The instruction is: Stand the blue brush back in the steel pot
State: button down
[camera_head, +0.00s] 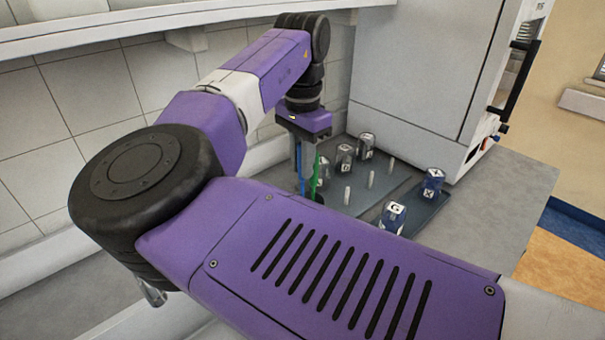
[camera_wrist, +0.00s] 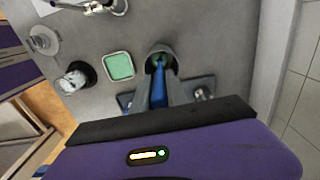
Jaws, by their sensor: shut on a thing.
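My gripper (camera_wrist: 160,82) is shut on the blue brush (camera_wrist: 158,92), which lies between the two fingers in the wrist view. The steel pot (camera_wrist: 161,48) is just beyond the fingertips, its round mouth facing the camera, with something green inside it. The brush's far end overlaps the pot's mouth; I cannot tell how deep it is inside. In the head view my gripper (camera_head: 304,158) points down with the thin blue brush (camera_head: 301,172) below it. A green brush (camera_head: 316,176) stands close by on the right. The pot is mostly hidden there behind my arm.
Trays (camera_head: 427,212) with labelled jars (camera_head: 433,181) and small white pegs lie right of my gripper. A large grey cabinet (camera_head: 425,70) stands behind. The wrist view shows a green square dish (camera_wrist: 118,66), a black-and-white container (camera_wrist: 76,78) and a round clear dish (camera_wrist: 43,40).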

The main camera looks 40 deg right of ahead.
jog(key=shift+f, duration=1.8)
jog(key=c, duration=1.3)
grip_release()
notch_tip(320, 180, up, 12)
jog(key=shift+r+b, duration=0.2)
jog(key=shift+b, duration=0.4)
